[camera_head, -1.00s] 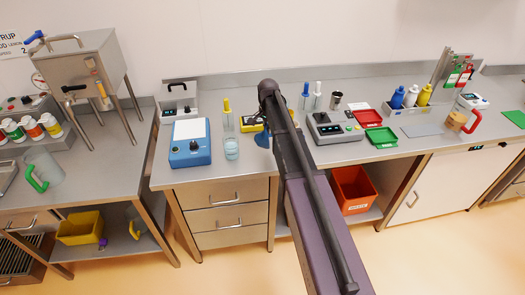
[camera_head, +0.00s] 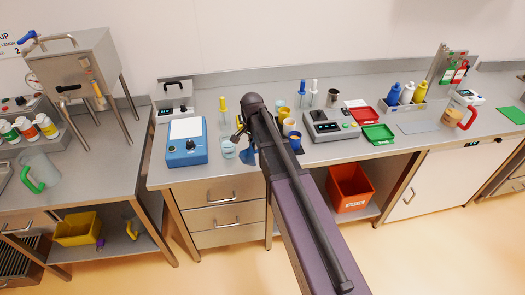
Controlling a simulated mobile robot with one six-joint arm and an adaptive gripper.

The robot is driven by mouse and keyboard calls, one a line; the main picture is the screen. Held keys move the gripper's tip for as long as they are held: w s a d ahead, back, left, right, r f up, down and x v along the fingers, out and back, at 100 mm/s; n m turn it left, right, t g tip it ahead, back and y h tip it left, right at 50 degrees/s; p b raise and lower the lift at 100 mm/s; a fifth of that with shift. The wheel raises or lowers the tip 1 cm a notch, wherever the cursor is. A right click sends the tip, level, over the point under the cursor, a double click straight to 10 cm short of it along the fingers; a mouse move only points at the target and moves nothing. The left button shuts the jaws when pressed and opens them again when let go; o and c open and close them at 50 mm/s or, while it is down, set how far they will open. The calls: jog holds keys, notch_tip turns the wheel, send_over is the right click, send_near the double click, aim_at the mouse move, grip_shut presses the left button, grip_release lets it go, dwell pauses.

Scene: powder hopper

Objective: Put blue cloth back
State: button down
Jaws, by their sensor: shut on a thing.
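The blue cloth (camera_head: 247,156) shows as a small blue patch just below my gripper (camera_head: 239,137), near the front edge of the middle counter. My gripper is small and dark in this view and partly covered by my own arm. It is shut on the blue cloth, which hangs beneath it. The exact contact between fingers and cloth is too small to make out.
A clear beaker (camera_head: 228,149) and a blue device (camera_head: 187,142) stand left of my gripper. An orange bin (camera_head: 350,188) sits below.

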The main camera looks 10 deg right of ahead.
jog(key=s, duration=0.1)
jog(key=s+a, duration=0.1)
jog(key=s, duration=0.1)
jog(key=s+a, duration=0.1)
jog(key=shift+s, duration=0.25)
jog(key=shift+w, duration=0.1)
jog(key=shift+w+d+f+b, duration=0.85)
jog(key=shift+w+d, duration=0.35)
jog(key=shift+w, duration=1.15)
jog(key=shift+w+d+f+b, duration=0.8)
jog(key=shift+w+d, duration=0.45)
jog(key=shift+w, duration=1.1)
jog(key=shift+w+d+f+b, duration=0.85)
jog(key=shift+w+d, duration=0.35)
jog(key=shift+w, duration=1.15)
jog(key=shift+c, duration=0.6)
grip_release()
